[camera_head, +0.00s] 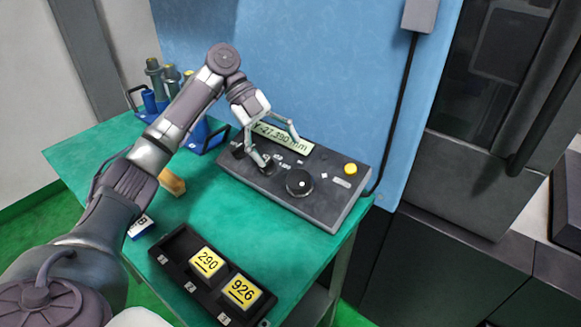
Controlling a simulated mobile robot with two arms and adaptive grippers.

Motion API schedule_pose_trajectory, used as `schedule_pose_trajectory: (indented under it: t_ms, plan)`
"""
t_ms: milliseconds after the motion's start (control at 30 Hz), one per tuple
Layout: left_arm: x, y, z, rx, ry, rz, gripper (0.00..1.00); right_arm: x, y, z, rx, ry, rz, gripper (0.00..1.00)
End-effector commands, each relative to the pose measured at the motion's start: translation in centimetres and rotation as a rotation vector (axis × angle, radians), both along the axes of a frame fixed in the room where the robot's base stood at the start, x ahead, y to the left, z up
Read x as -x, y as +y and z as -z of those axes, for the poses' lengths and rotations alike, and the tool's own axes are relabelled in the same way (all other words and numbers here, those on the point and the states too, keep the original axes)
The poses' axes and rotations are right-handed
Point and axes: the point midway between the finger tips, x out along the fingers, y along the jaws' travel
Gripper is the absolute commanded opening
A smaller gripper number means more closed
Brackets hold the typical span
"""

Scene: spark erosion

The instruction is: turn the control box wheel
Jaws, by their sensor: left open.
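The grey control box (330,206) sits at the back right of the green table. Its display (283,137) reads about "Y -27.390 mm". The black round wheel (299,182) is on its top face, right of the middle. Smaller black knobs (237,149) are at its left, one partly hidden by a finger. My left gripper (280,152) is open above the box's left part. One finger reaches down by the small knobs, the other hangs over the display. The gripper is up and left of the wheel and apart from it. My right gripper is not in view.
A black tray (178,248) with yellow blocks marked 290 (206,262) and 926 (241,291) lies in front. A blue holder (212,136) with bottles, a wooden block (172,183) and a blue-white block (140,227) are left. A yellow button (350,169) is right of the wheel.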

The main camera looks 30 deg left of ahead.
Motion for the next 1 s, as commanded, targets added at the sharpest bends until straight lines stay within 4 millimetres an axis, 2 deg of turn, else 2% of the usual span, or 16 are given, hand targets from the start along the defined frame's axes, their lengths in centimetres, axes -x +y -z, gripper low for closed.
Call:
schedule_pose_trajectory:
  t_ms: [100, 233, 833, 933, 1000]
  plan:
    - [-0.2, 1.2, -1.3, 0.000, 0.000, -0.002, 0.81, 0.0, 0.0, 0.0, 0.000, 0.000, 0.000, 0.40]
    - [-0.2, 1.9, -2.0, 0.000, 0.001, 0.001, 0.81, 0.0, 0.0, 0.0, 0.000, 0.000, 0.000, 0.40]
    - [-0.4, 2.1, -2.1, -0.005, -0.001, -0.010, 0.82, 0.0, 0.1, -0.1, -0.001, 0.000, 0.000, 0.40]
    - [-1.8, 2.6, -1.9, -0.051, -0.021, -0.101, 0.82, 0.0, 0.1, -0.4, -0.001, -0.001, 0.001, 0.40]
    - [-4.0, 3.7, -1.5, -0.117, -0.059, -0.240, 0.82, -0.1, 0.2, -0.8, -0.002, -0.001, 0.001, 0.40]
